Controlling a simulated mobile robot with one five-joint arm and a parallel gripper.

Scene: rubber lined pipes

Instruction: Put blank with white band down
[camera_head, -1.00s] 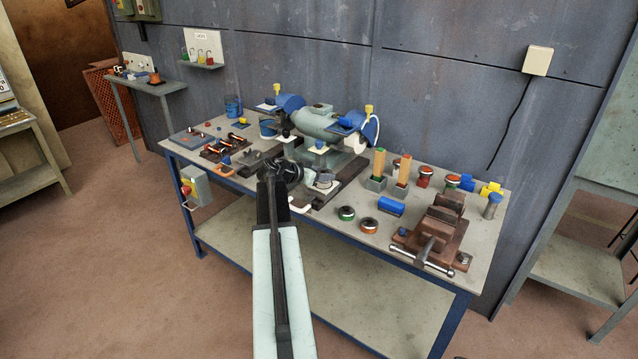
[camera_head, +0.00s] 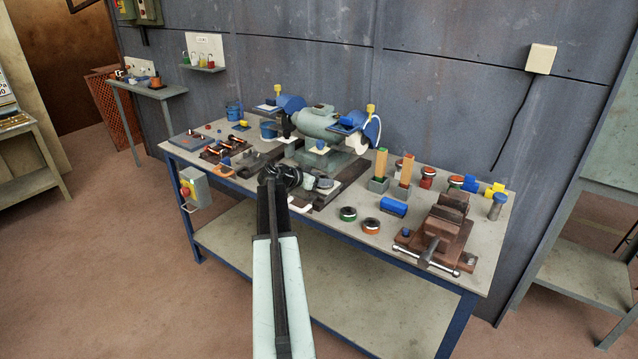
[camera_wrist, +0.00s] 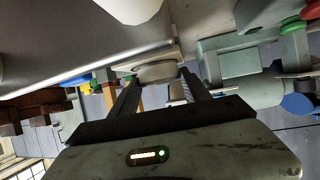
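My gripper (camera_head: 289,177) is low over the front of the bench, before the grinder. In the wrist view my gripper's fingers (camera_wrist: 160,82) stand on both sides of a short round grey piece, which I take as the blank (camera_wrist: 157,72), and seem to touch its sides. Its white band is not clear there. In the head view the gripper's dark body hides much of the grip area. A grey round piece (camera_head: 323,184) shows just right of the gripper; I cannot tell whether it is the same piece.
The bench grinder (camera_head: 318,122) stands behind the gripper. A brown vise (camera_head: 440,232) is at the right.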

